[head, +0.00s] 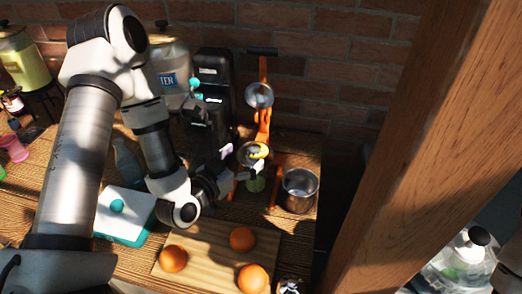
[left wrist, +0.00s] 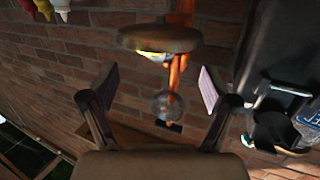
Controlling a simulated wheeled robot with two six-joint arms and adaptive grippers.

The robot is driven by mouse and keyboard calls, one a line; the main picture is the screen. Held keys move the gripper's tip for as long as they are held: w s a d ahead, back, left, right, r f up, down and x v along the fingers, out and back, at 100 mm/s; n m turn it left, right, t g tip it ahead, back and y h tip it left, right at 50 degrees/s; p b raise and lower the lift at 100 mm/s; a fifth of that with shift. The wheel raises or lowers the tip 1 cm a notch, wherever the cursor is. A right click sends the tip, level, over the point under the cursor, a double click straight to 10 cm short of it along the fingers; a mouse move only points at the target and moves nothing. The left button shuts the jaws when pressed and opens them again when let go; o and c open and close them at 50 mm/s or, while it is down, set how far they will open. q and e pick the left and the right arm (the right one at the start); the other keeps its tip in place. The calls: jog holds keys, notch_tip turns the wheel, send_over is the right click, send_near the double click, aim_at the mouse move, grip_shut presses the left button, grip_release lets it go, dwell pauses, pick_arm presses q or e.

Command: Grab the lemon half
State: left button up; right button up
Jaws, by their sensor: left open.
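The lemon half (head: 258,151) is a small yellow shape at the cup of an orange-framed juicer press (head: 263,122). In the left wrist view, which looks upside down, its yellow edge (left wrist: 152,56) shows against the round metal cup (left wrist: 160,38). My left gripper (head: 243,163) is open and empty, close beside the juicer cup. In the wrist view its two fingers (left wrist: 157,88) stand wide apart, with the lemon half and the juicer beyond the gap between them. Most of the lemon half is hidden in the wrist view. My right gripper does not show.
A cutting board (head: 215,262) with several oranges lies in front. A black machine (head: 213,68) and a water dispenser (head: 168,76) stand behind. A wooden post (head: 420,130) rises at right.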

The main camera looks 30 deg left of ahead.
aim_at(252, 151)
pick_arm(q)
jog(key=shift+s+f, duration=0.1)
jog(key=shift+s, duration=0.05)
jog(key=w, duration=0.2)
jog(key=w+d+p, duration=0.1)
jog(key=w, duration=0.1)
jog(key=w+p, duration=0.1)
jog(key=w, duration=0.1)
jog(key=shift+d+f, duration=0.2)
jog(key=shift+f, duration=0.05)
jog(key=shift+w+f, duration=0.1)
jog(key=shift+w, duration=0.1)
jog(key=shift+s+a, duration=0.1)
jog(key=shift+s, duration=0.2)
jog(key=shift+w, duration=0.15)
jog(key=c, duration=1.4)
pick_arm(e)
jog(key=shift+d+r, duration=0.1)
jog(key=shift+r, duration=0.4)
